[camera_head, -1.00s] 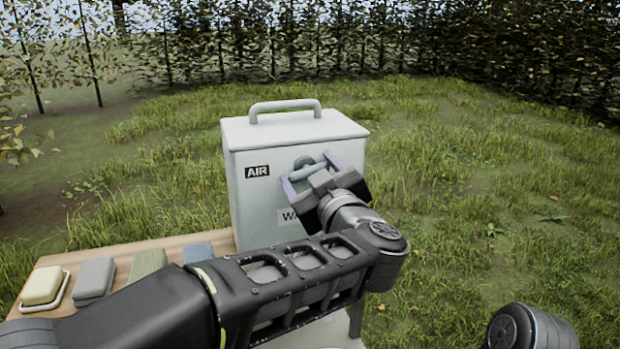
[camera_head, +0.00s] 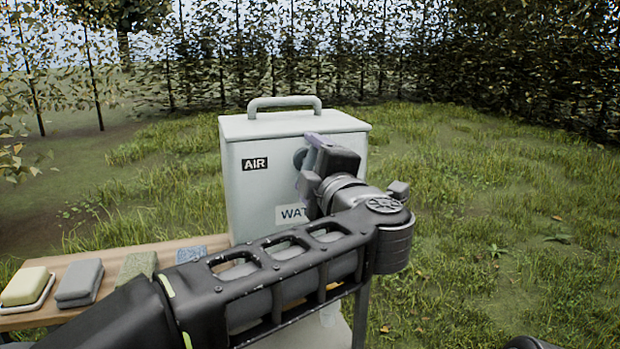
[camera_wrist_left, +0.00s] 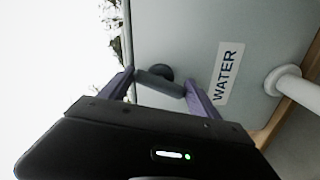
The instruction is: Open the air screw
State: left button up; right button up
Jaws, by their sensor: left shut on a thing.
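The grey metal tank (camera_head: 255,200) stands in the middle of the head view, with a black AIR label (camera_head: 255,163) on its front. The air screw (camera_head: 300,158) is right of that label, and my left gripper (camera_head: 308,178) hides most of it. In the left wrist view, the screw's grey bar handle (camera_wrist_left: 160,84) lies between the two purple fingers of my left gripper (camera_wrist_left: 161,92), which is shut on it. A dark round base (camera_wrist_left: 160,72) sits behind the handle against the tank. My right gripper is not in view.
A WATER label (camera_wrist_left: 228,75) and a pale spout (camera_wrist_left: 285,82) are lower on the tank. A wooden board (camera_head: 100,260) at left holds several blocks, among them a yellow one (camera_head: 27,286). Grass lies open to the right; trees stand behind.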

pick_arm(q)
jog(key=n+b, duration=0.2)
jog(key=n, duration=0.1)
jog(key=shift+f, duration=0.15)
jog(key=shift+n+b, duration=0.45)
jog(key=shift+n, duration=0.35)
jog(key=o, duration=1.3)
jog(key=shift+s, duration=0.1)
jog(key=b+v, duration=0.1)
jog(key=v, duration=0.6)
jog(key=shift+s+d+b, duration=0.1)
jog(key=shift+s+b, duration=0.2)
